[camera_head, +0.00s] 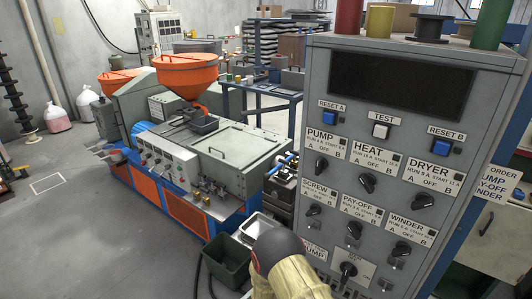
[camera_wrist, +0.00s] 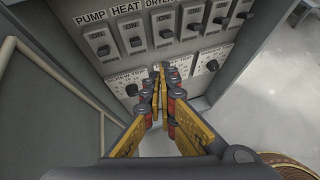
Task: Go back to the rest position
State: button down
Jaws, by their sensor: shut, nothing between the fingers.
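In the wrist view my gripper (camera_wrist: 161,70) has its yellow fingers brought together, with nothing between them. The fingertips point at a grey switch box (camera_wrist: 75,20). A row of switches (camera_wrist: 134,43) under labels such as PUMP, HEAT and DRYER runs across it, and "ON" shows on several of them. Below is a white label strip with black knobs (camera_wrist: 132,89), partly hidden behind the fingers. I cannot tell whether the fingertips touch the box. In the head view part of my arm shows at the bottom middle; the gripper is hidden there.
The tall grey control cabinet (camera_head: 408,140) with knobs and buttons fills the right of the head view. An extruder machine with an orange hopper (camera_head: 187,72) stands at left. Dark green (camera_head: 227,257) and pale bins sit beside my arm. Floor at left (camera_head: 80,235) is open.

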jog(key=s+d+r+m+g, duration=0.2)
jog(key=s+r+m+g, duration=0.2)
jog(key=s+r+m, duration=0.5)
jog(key=s+d+r+m+g, duration=0.2)
jog(key=s+r+m+g, duration=0.15)
jog(key=s+r, duration=0.5)
jog(key=s+r+m+t+y, duration=0.2)
jog(key=s+r+m+y, duration=0.1)
jog(key=r, duration=0.7)
jog(key=s+a+r+m+t+y, duration=0.1)
jog(key=s+r+m, duration=0.4)
jog(key=r, duration=0.6)
jog(key=s+a+r+m+t+y, duration=0.1)
jog(key=s+r+m+t+y, duration=0.2)
jog(key=r, duration=0.8)
jog(key=shift+s+a+m+t+y, duration=0.2)
jog(key=shift+s+m+t+y, duration=0.15)
jog(key=shift+s+m+y, duration=0.75)
jog(key=shift+s+d, duration=0.15)
jog(key=shift+s, duration=0.05)
